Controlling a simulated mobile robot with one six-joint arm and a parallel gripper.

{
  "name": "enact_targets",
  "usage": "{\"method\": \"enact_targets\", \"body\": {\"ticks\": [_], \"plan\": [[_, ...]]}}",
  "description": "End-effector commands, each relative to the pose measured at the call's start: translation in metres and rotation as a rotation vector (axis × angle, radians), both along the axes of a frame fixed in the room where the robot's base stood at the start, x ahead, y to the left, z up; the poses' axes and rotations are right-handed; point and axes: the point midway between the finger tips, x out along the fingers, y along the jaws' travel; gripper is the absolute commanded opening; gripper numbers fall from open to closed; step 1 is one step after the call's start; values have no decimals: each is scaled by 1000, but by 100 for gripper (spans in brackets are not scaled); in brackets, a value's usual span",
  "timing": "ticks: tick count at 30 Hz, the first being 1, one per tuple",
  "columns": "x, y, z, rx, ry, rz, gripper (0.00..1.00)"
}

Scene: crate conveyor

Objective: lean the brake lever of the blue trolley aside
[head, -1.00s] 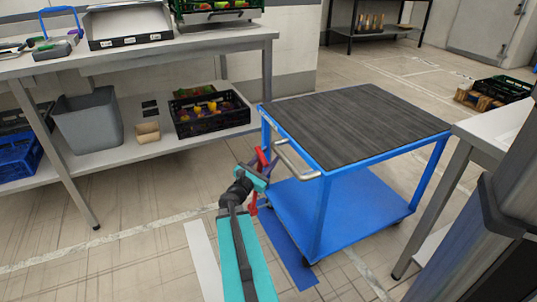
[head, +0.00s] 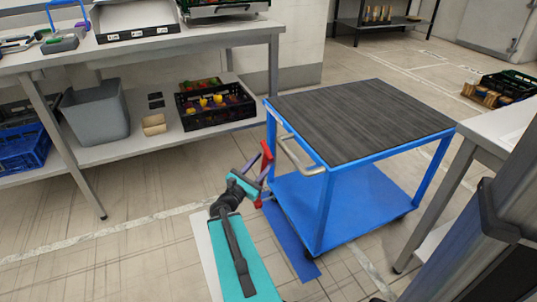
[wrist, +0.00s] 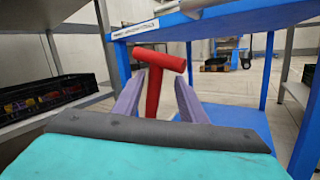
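The blue trolley (head: 322,205) stands on the floor with a dark ribbed top and a pale handle (head: 298,158) at its near left end. Its brake lever (head: 267,158) is red, with a T-shaped crossbar, at the left side of that end. In the wrist view the lever (wrist: 154,90) stands nearly upright, its stem between my two purple fingers in the picture. My gripper (head: 257,172) is open, with the fingers spread to either side of the stem. I cannot tell whether a finger touches it. The lever's foot is hidden behind my gripper's grey edge in the wrist view.
A workbench (head: 150,48) with a lower shelf stands at the left, holding a grey bin (head: 97,112) and a black crate (head: 215,120). A white table (head: 490,130) is close on the trolley's right. Floor left of my arm is open.

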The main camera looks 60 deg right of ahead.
Motion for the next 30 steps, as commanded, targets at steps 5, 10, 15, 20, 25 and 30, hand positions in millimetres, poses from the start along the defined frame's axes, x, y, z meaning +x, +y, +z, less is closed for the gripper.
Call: {"method": "enact_targets", "body": {"ticks": [5, 10, 15, 20, 25, 30], "plan": [[2, 18, 0, 2, 0, 1, 38], [3, 31, -3, 3, 1, 1, 38], [3, 44, -5, 3, 0, 1, 38], [4, 57, -8, 2, 0, 0, 38], [4, 64, -10, 0, -1, -2, 38], [4, 65, -12, 1, -3, -3, 38]]}}
